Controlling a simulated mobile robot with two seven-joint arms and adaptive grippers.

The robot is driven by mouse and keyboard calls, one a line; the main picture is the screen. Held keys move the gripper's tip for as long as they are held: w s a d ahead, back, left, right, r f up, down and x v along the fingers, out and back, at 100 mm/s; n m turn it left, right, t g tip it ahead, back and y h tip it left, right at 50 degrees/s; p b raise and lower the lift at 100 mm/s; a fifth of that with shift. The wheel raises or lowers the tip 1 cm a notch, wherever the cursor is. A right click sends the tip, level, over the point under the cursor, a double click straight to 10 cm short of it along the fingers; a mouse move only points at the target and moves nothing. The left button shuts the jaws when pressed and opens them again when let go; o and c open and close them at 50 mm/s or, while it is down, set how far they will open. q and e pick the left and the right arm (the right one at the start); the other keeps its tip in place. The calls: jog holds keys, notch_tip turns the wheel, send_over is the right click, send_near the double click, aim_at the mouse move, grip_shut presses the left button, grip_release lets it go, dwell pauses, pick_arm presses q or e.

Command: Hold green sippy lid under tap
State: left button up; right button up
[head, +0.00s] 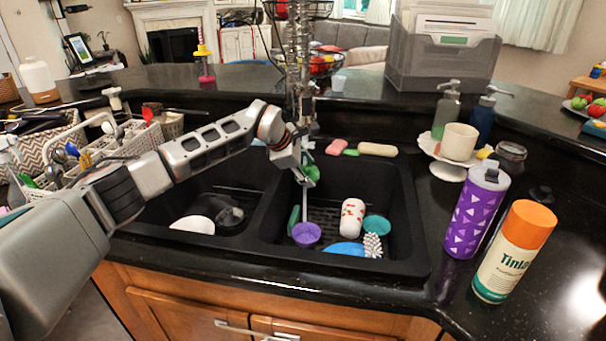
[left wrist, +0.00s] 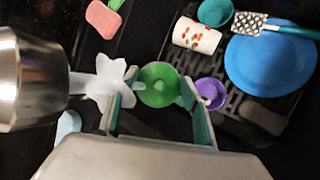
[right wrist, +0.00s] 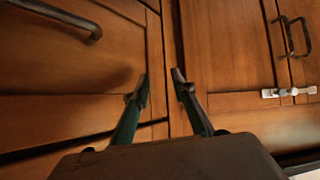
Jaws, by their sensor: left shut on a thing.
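The green sippy lid (left wrist: 160,86) is round and sits between the fingers of my left gripper (left wrist: 154,97), which is shut on it. In the head view the left gripper (head: 304,170) holds the lid (head: 312,173) above the right basin (head: 404,235). The metal tap (left wrist: 22,80) is at the left of the left wrist view. White water (left wrist: 100,86) runs from it and splashes at the finger beside the lid; I cannot tell how much lands on the lid. My right gripper (right wrist: 161,80) is open and empty before wooden cabinet doors.
A white bowl (head: 193,225) is in the left basin. Bottles (head: 478,210) stand right of the sink.

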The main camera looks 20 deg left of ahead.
pick_arm(q)
jog(key=shift+s+d+r+p, duration=0.2)
jog(key=shift+s+r+p, duration=0.05)
jog(key=shift+s+p, duration=0.45)
jog(key=s+d+p, duration=0.2)
jog(key=s+p, duration=0.2)
jog(key=s, duration=0.2)
jog(key=shift+s+f, duration=0.15)
jog(key=shift+f, duration=0.05)
dwell(0.9)
jog(key=s+d+r+p, duration=0.1)
jog(key=s+r+p, duration=0.1)
jog(key=s+r, duration=0.2)
jog(key=shift+s+d+p, duration=0.25)
jog(key=shift+s+p, duration=0.05)
jog(key=shift+s, duration=0.05)
dwell(0.4)
